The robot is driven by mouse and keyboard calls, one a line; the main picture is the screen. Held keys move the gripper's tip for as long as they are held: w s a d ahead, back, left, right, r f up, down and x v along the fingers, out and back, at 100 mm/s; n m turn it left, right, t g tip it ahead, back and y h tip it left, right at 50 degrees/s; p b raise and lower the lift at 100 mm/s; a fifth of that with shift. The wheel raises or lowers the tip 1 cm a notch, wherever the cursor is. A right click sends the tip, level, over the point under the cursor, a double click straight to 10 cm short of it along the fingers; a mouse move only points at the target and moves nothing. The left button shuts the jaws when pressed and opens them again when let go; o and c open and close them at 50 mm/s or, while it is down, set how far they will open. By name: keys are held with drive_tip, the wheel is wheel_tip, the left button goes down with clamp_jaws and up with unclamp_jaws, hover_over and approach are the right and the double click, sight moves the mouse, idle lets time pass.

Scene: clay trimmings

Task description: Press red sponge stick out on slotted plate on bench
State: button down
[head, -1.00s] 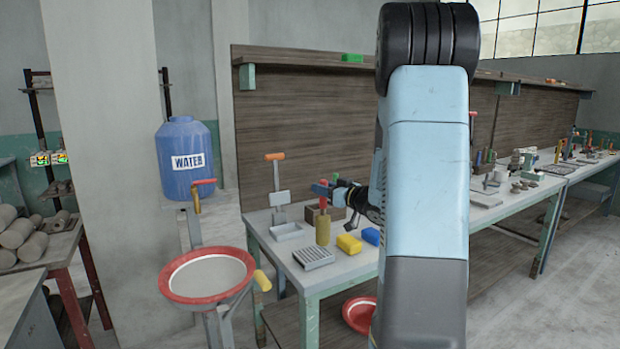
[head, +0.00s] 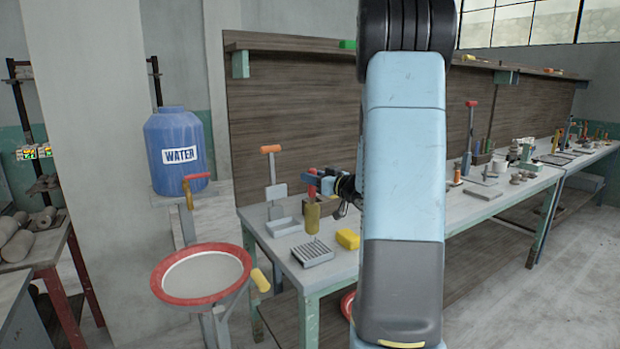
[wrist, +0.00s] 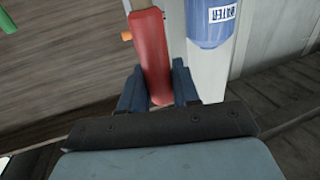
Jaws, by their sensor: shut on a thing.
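The red sponge stick (head: 312,177) is upright in my gripper (head: 320,185), with its olive-yellow sponge end (head: 312,218) hanging down. In the wrist view my gripper (wrist: 158,88) is shut on its red handle (wrist: 150,50), between the two dark blue fingers. The grey slotted plate (head: 313,253) lies on the bench (head: 285,262), below and in front of the sponge. The sponge end appears just above and behind the plate's far edge; the exact gap cannot be told.
A yellow block (head: 347,239) lies right of the plate. A red-rimmed basin (head: 201,273) is left of the bench. My arm hides the bench to the right.

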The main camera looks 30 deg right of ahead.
sight(315, 198)
drive_tip(key=shift+f, duration=3.35)
drive_tip(key=shift+r, duration=3.5)
